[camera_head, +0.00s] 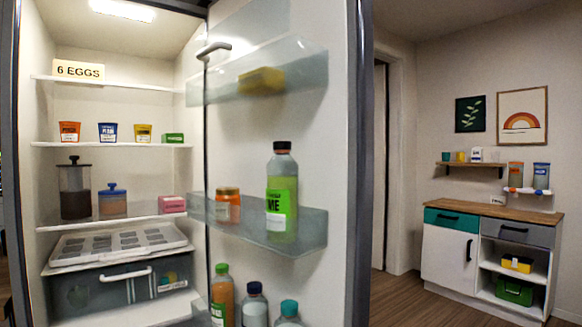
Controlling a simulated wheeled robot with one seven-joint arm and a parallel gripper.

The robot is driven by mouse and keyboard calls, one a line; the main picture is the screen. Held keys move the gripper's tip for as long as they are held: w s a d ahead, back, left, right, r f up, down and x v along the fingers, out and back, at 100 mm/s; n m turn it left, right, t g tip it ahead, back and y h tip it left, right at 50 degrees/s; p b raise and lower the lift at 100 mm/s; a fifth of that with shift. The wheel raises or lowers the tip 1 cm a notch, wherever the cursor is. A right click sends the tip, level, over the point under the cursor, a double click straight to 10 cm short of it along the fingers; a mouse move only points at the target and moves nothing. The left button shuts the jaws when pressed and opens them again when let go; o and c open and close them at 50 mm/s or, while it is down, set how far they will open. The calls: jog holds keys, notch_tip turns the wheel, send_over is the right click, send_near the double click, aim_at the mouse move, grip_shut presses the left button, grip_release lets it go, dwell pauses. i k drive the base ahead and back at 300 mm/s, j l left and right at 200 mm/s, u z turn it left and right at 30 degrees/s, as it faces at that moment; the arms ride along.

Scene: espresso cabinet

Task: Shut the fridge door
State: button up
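The fridge (30,190) fills the left side of the head view, with its lit interior facing me. Its door (343,150) stands open on the right of the interior, inner side toward me. Door shelves hold a yellow block (262,81), an orange-lidded jar (228,206), a tall green bottle (282,195) and several bottles at the bottom. A grey handle-like piece (213,49) shows at the door's upper left. My gripper is not in view.
Inside the fridge are an egg box (78,69), small cups, jars and a lower drawer (125,285). At right, across a clear wooden floor (410,300), stands a cabinet (447,258) with a wooden top. A doorway (380,165) lies behind the fridge door.

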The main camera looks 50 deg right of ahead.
aim_at(324, 49)
jog(key=l+u, duration=0.2)
jog(key=l, duration=0.5)
jog(key=l+u, duration=0.25)
jog(key=l, duration=0.4)
jog(key=l+u, duration=0.2)
jog(key=l, duration=0.5)
jog(key=k+l+u, duration=0.25)
jog(key=l, duration=0.4)
jog(key=i+l+u, duration=0.1)
jog(key=l, duration=0.5)
jog(key=i+l, duration=0.15)
jog(key=l, duration=0.45)
jog(key=i+l+u, duration=0.15)
jog(key=l, duration=0.45)
jog(key=k, duration=0.05)
